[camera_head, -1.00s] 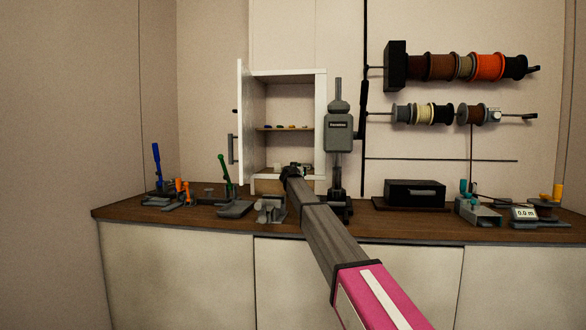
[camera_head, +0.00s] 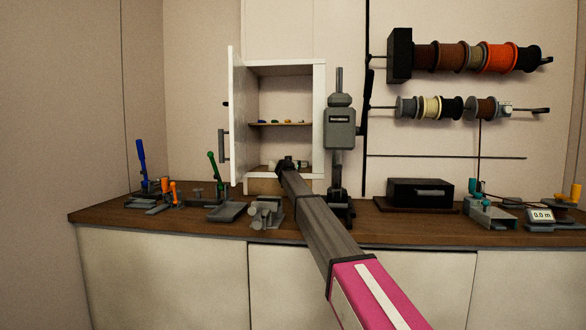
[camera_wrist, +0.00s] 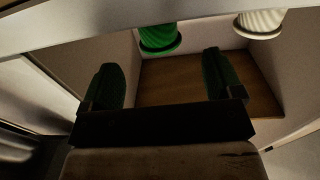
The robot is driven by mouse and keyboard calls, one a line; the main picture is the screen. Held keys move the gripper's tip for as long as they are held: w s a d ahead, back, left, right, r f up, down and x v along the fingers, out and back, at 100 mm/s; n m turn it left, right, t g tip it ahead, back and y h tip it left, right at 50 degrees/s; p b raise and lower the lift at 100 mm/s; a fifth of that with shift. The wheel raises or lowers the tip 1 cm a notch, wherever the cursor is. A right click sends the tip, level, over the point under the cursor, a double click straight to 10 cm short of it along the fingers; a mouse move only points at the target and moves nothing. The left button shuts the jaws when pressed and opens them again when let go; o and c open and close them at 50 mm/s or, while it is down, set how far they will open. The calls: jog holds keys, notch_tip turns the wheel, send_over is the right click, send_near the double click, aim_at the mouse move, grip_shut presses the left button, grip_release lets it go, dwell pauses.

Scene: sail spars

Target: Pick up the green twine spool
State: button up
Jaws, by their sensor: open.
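A green twine spool (camera_wrist: 158,40) shows in the wrist view at the top edge, partly cut off by a pale edge across the picture. It is ahead of my gripper (camera_wrist: 165,80), between the lines of the two dark fingers and apart from them. My gripper is open, with nothing between the fingers. In the head view, my gripper (camera_head: 286,163) is at the lower compartment of the open white cabinet (camera_head: 319,110). I cannot make out the green spool there; my arm hides part of that compartment.
A white spool (camera_wrist: 260,23) stands right of the green one. Cabinet walls are close on both sides. The cabinet door (camera_head: 236,115) stands open at left. A grey press (camera_head: 339,130) stands right of the cabinet. Small coloured items (camera_head: 288,122) lie on the shelf above.

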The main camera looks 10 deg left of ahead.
jog(key=w, duration=0.5)
jog(key=shift+w+d+r, duration=0.1)
jog(key=shift+d, duration=0.1)
jog(key=c, duration=1)
